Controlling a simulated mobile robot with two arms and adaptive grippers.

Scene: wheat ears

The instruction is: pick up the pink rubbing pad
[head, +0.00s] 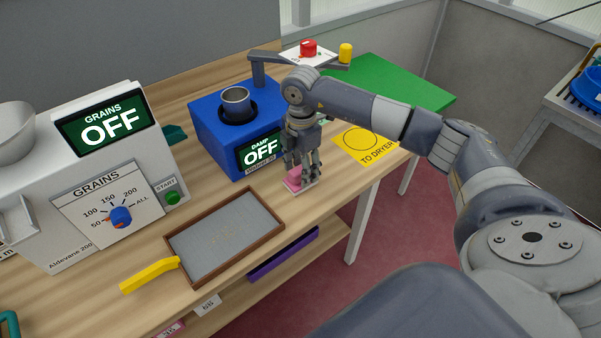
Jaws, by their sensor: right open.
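The pink rubbing pad (293,181) rests on a small light base on the wooden bench, in front of the blue damp meter. My right gripper (303,173) is open and points down right at the pad. Its fingers hide part of the pad, and I cannot tell whether they touch it. My left gripper is not in view.
The blue meter (212,137) with a metal cup stands just behind. A framed grey tray (225,235) with a yellow handle (150,274) lies to the left. The white grain counter (104,200) is further left. A yellow "TO DRYER" card (365,146) lies right of the gripper.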

